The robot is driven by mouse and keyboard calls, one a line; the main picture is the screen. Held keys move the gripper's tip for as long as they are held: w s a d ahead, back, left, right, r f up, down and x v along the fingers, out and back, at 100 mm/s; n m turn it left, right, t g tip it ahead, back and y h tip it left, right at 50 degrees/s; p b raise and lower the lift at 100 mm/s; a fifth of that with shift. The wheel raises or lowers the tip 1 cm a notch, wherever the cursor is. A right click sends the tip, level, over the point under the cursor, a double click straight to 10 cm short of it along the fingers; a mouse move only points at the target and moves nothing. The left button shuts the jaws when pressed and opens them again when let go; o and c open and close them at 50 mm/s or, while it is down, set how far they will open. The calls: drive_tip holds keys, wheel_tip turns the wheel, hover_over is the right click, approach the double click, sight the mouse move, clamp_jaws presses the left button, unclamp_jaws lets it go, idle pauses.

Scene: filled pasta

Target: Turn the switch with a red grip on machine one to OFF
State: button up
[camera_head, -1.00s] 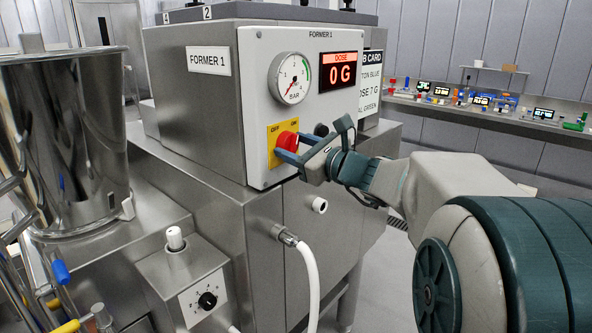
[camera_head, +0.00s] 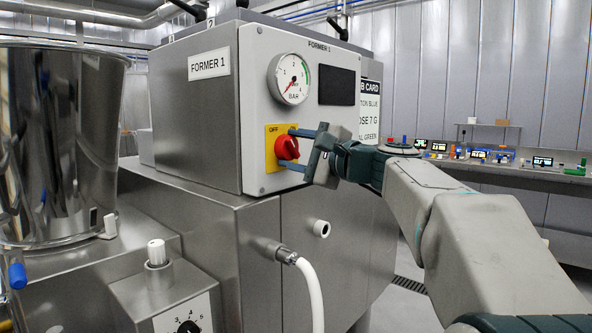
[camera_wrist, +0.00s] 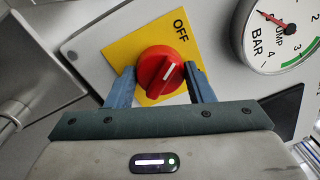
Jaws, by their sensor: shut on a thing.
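The red grip of the switch (camera_head: 287,148) sits on a yellow plate (camera_head: 272,162) on the front panel of the machine labelled FORMER 1 (camera_head: 258,110). My gripper (camera_head: 291,149) has one finger above and one below the grip in the head view. In the wrist view my gripper (camera_wrist: 161,86) is shut on the red grip (camera_wrist: 153,65), with a finger on each side. The grip's white line points up and right, towards the word OFF on the yellow plate (camera_wrist: 130,48). The ON label is hidden. The dose display (camera_head: 337,85) is dark.
A pressure gauge (camera_head: 290,78) is just above the switch. A white hose (camera_head: 310,290) comes out below the panel. A steel vessel (camera_head: 65,140) stands at left, and a bench with small items (camera_head: 470,170) is at the back right.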

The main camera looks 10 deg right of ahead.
drive_tip(key=shift+n+b, duration=0.95)
drive_tip(key=shift+n, duration=0.05)
drive_tip(key=o, duration=1)
drive_tip(key=shift+c, duration=0.2)
drive_tip(key=shift+d, duration=0.1)
drive_tip(key=r+v, duration=0.1)
drive_tip(key=v, duration=1.2)
drive_tip(key=shift+s+d+f, duration=0.25)
drive_tip(key=shift+d+f, duration=0.05)
drive_tip(key=shift+f, duration=0.2)
